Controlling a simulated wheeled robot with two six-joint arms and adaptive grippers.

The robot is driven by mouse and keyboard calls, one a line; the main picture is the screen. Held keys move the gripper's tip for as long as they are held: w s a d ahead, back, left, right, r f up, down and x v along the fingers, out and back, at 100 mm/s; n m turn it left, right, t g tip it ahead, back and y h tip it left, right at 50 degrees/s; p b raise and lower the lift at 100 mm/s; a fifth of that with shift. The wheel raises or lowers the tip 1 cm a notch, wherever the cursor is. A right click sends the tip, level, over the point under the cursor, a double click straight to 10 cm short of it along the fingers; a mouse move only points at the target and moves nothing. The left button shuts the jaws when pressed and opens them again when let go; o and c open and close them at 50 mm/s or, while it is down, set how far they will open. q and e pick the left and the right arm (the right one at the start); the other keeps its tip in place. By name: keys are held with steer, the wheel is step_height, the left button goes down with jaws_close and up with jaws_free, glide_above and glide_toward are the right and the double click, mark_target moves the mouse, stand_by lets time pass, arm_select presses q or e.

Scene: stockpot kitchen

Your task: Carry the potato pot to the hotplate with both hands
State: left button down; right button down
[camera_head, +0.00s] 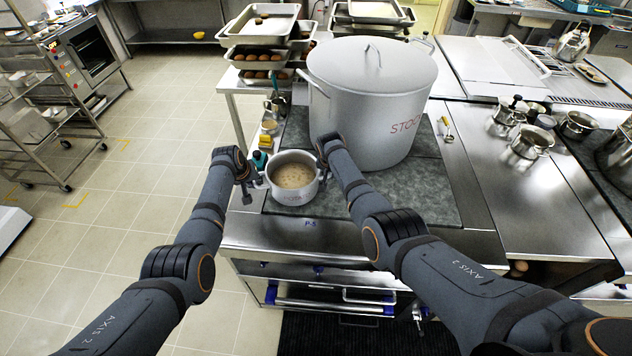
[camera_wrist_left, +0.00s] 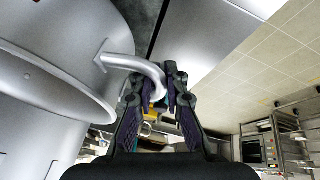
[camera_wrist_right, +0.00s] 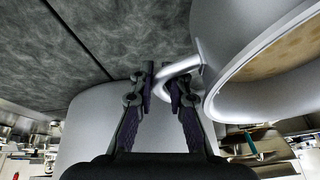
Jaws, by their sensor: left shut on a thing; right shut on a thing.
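The potato pot (camera_head: 291,198) is a small grey pot with pale brown contents, upright at the left front of the dark stone-like top (camera_head: 425,190). My left gripper (camera_head: 255,186) is shut on its left handle, which shows as a curved loop (camera_wrist_left: 135,64) in the left wrist view. My right gripper (camera_head: 321,170) is at the pot's right side, partly hidden by my arm. In the right wrist view it is shut on the other handle (camera_wrist_right: 186,66). I cannot tell whether the pot's base touches the top.
A large lidded stockpot (camera_head: 372,100) stands close behind the potato pot. Trays of food (camera_head: 262,55) sit at the back left. Small pots (camera_head: 531,141) stand on the steel counter (camera_head: 520,195) at right. A ladle-like utensil (camera_head: 446,128) lies right of the stockpot.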

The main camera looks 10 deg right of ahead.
arm_select(q)
steer(key=shift+s+a+f+b, duration=0.1)
steer(key=shift+a+f+b, duration=0.15)
steer(key=shift+f+b, duration=0.45)
arm_select(e)
steer(key=shift+s+d+f, duration=0.1)
steer(key=shift+d+f, duration=0.05)
steer(key=shift+f, duration=0.55)
arm_select(q)
steer(key=shift+f+b, duration=0.6)
steer(key=shift+f, duration=0.15)
arm_select(e)
steer(key=shift+f, duration=0.7)
arm_select(q)
steer(key=c, duration=1.5)
jaws_free()
arm_select(e)
steer(key=c, duration=1.4)
jaws_free()
arm_select(q)
steer(key=shift+o, duration=0.8)
steer(key=shift+s+d+r, duration=0.1)
steer(key=shift+s+r, duration=0.05)
steer(key=shift+r, duration=0.05)
arm_select(e)
steer(key=shift+o, duration=0.5)
steer(key=shift+s+r, duration=0.15)
